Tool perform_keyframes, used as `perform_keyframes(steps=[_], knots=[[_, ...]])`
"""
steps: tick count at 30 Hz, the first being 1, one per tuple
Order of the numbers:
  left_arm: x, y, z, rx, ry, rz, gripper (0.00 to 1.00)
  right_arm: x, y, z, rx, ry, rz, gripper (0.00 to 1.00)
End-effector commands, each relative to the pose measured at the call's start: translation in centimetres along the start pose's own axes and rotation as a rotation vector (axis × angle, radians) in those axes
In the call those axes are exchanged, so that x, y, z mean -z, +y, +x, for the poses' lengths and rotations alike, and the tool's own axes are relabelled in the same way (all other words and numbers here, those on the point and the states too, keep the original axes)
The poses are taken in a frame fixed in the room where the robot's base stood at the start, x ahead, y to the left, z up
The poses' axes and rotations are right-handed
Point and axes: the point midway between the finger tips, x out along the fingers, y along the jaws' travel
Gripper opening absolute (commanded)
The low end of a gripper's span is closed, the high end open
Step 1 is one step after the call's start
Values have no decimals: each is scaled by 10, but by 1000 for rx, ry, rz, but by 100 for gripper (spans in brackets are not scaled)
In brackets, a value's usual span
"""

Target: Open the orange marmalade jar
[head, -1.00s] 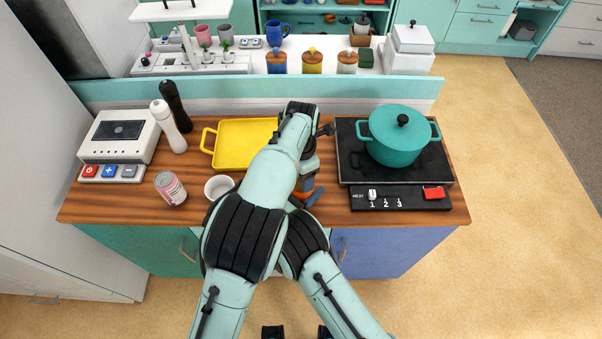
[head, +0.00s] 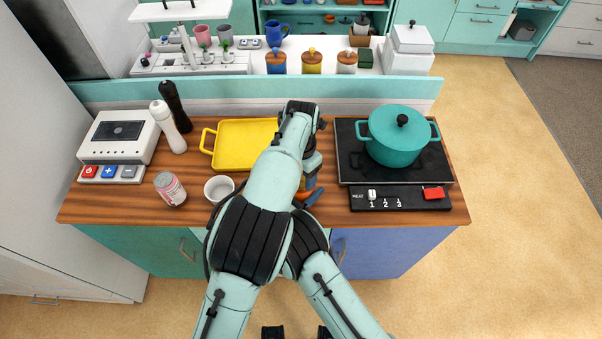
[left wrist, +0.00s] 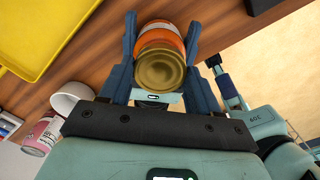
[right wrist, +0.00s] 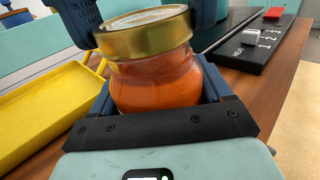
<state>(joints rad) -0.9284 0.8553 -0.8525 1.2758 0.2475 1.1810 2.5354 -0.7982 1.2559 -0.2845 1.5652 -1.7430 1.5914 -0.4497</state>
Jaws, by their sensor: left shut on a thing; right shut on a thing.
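The orange marmalade jar (right wrist: 155,82) has a gold lid (right wrist: 145,38), which sits on its top in the right wrist view. My right gripper (right wrist: 160,88) is shut on the jar's body, with its fingers partly hidden by the jar. My left gripper (left wrist: 161,40) is shut on the jar at the lid end, a blue finger on either side. In the left wrist view the flat gold lid face (left wrist: 160,72) is towards the camera. I cannot tell whether the lid has loosened. In the head view my arms hide most of the jar (head: 309,184).
A yellow tray (head: 235,152) lies left of the jar, with a white bowl (head: 218,188) and pink can (head: 170,188) in front-left. A teal pot (head: 398,143) stands on the black hob (head: 350,165) to the right. The counter's front edge is close.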

Motion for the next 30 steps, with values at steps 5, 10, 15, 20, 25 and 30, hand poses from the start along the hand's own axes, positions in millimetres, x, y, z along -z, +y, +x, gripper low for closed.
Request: perform_keyframes(steps=[5,10,15,20,25,30], knots=[[-1,0,-7,-1,-3,1,26,0,0,0,-1,1,0,0],[0,0,-13,0,-2,0,26,0,0,0,-1,1,0,0],[0,0,-18,-1,-2,0,26,0,0,0,-1,1,0,0],[0,0,-19,-1,-1,0,26,0,0,0,0,1,0,0],[0,0,-20,-1,-1,0,26,0,0,0,0,1,0,0],[-1,0,-36,-2,-3,0,26,0,0,0,0,1,0,0]])
